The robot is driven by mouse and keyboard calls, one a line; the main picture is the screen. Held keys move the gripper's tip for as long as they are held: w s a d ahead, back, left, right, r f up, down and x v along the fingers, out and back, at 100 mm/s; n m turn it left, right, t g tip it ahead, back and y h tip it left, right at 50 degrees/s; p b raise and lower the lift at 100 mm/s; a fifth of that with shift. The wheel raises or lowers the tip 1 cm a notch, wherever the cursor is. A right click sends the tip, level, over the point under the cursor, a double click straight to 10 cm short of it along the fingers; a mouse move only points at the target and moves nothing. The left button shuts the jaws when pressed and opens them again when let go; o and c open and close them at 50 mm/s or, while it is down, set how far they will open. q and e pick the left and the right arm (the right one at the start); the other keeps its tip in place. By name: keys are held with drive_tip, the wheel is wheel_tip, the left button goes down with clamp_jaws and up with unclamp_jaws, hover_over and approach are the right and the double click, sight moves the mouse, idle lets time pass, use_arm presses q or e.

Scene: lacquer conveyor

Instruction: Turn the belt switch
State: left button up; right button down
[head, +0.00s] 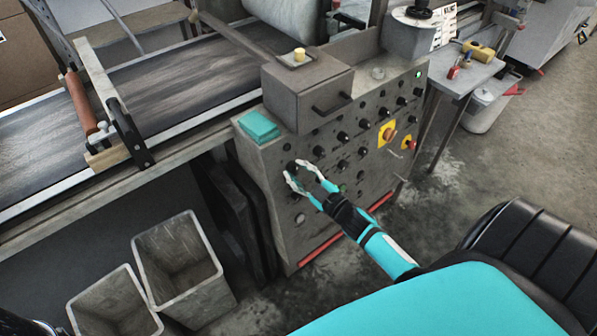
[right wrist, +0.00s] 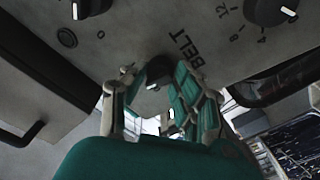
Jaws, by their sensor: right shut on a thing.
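The belt switch (right wrist: 158,70) is a dark round knob on the grey control panel (head: 330,215), beside the printed word BELT in the right wrist view. My right gripper (head: 294,175) is at the left part of the panel in the head view. In the right wrist view its fingers (right wrist: 155,78) stand on both sides of the belt switch and are shut on it. The fingers partly hide the knob, and its pointer setting is hard to read. My left gripper is not in view.
Several other black knobs (head: 343,137) and a red emergency button on a yellow plate (head: 388,134) are on the panel. The conveyor belt (head: 190,85) runs left. Two grey bins (head: 180,262) stand below.

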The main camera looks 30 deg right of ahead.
drive_tip(key=n+y, duration=0.1)
drive_tip(key=n, duration=0.6)
drive_tip(key=shift+g, duration=0.4)
drive_tip(key=shift+n+y, duration=0.3)
drive_tip(key=shift+n, duration=0.2)
drive_tip(key=c, duration=1)
unclamp_jaws()
drive_tip(key=shift+p, duration=0.3)
drive_tip(key=v, duration=1.2)
drive_tip(key=shift+d+r, duration=0.1)
drive_tip(key=shift+r, duration=0.05)
